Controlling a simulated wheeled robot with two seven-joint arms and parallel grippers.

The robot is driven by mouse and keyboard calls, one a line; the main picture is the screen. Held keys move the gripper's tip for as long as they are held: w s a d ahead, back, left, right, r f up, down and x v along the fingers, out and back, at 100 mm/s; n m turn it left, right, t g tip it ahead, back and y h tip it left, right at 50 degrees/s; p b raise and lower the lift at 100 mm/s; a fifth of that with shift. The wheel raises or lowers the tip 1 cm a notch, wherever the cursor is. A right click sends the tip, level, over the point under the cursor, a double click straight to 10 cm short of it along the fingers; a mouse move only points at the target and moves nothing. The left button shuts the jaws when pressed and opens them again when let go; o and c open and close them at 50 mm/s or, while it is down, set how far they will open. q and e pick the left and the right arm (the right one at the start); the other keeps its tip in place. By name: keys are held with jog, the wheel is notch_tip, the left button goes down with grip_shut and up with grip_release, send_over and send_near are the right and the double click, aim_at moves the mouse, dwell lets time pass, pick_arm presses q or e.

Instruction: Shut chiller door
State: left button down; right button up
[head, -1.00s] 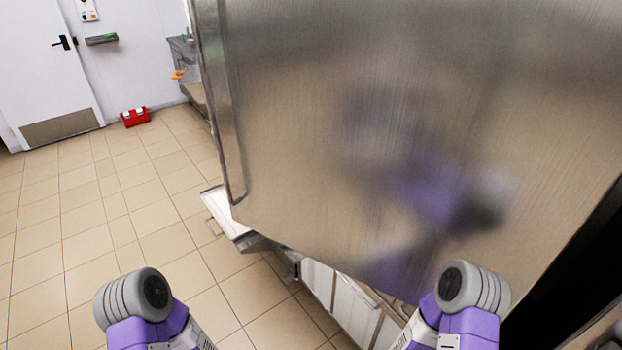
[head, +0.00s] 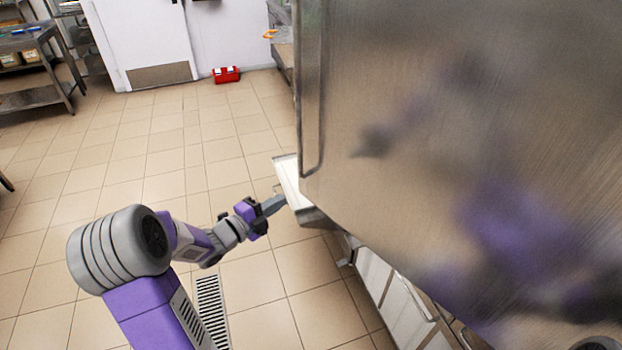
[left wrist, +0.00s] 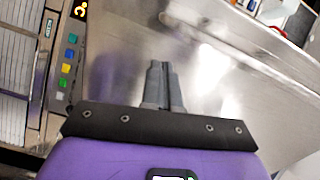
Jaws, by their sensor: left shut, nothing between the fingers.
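A large brushed-steel panel (head: 450,130), which looks like the chiller door, fills the right of the head view. Its left edge carries a long vertical lip (head: 311,90), and my arms reflect blurrily in its face. My left gripper (head: 272,205) is shut and empty, low beside the panel's bottom left corner, near a pale steel ledge (head: 292,185). I cannot tell whether it touches either. In the left wrist view the closed fingers (left wrist: 164,82) point over a shiny steel surface (left wrist: 205,60). My right gripper is out of view.
Steel cabinet fronts with handles (head: 400,305) stand below the panel. A control strip with coloured buttons (left wrist: 66,65) shows in the left wrist view. A red box (head: 226,75) lies by the far wall, and a steel shelf unit (head: 35,65) stands far left. The tiled floor (head: 130,165) between is clear.

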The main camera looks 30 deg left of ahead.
pick_arm(q)
notch_tip(320, 180, up, 2)
jog(key=s+r+m, duration=0.1)
jog(key=m, duration=0.2)
send_near(321, 168)
jog(key=shift+h, duration=0.3)
jog(key=x, duration=0.6)
jog(key=shift+w+a+f, duration=0.1)
jog(key=shift+w+a, duration=0.05)
